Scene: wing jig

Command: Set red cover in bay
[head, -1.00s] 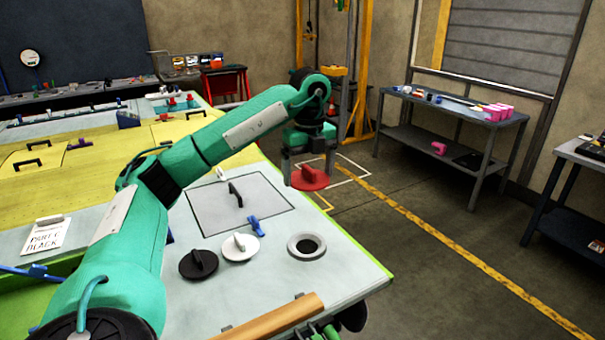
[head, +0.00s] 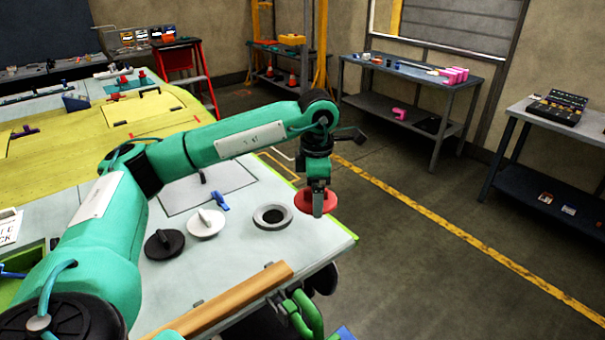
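The red cover (head: 302,203) is a round disc, held by my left gripper (head: 318,212) above the right edge of the wing panel in the head view. The gripper's fingers are closed at the cover's middle and hide its handle. The bay (head: 259,216) appears to be the grey ring with a dark round hole in the pale panel. It is open and empty, just left of and below the held cover in the picture. My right gripper is not in view.
A white cover (head: 206,224) and a black cover (head: 164,246) lie on the panel left of the ring. A blue clamp (head: 219,201) stands behind them. A wooden bar (head: 230,302) runs along the near edge. Open floor lies to the right.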

